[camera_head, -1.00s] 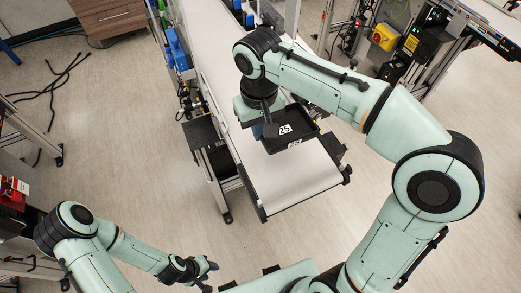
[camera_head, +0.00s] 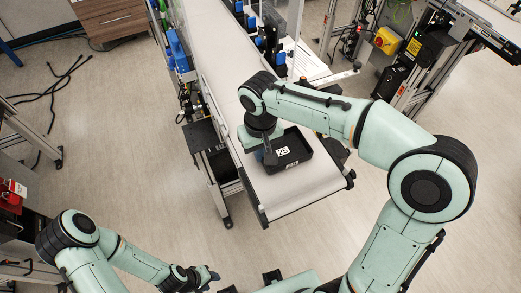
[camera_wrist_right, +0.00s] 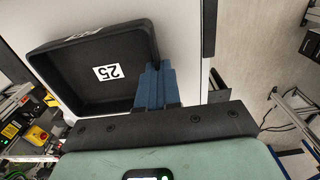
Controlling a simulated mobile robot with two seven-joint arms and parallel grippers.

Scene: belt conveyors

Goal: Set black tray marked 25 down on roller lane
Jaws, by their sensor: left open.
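The black tray marked 25 (camera_head: 297,158) is over the near end of the white belt lane (camera_head: 316,181) in the head view, roughly level. I cannot tell whether its underside touches the belt. In the right wrist view the tray (camera_wrist_right: 120,45) shows its empty inside and white 25 label. My right gripper (camera_wrist_right: 156,72) has its blue fingers closed at the tray's side wall. In the head view my right gripper (camera_head: 269,157) is at the tray's left side, partly hidden by the wrist. My left gripper (camera_head: 211,279) is open and empty, low in the head view, away from the lane.
A dark side shelf (camera_head: 201,134) stands left of the lane. Blue-capped fixtures (camera_head: 249,20) line the lane's far right. Another conveyor frame with a yellow switch box (camera_head: 387,41) stands at the right. The belt behind the tray is clear.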

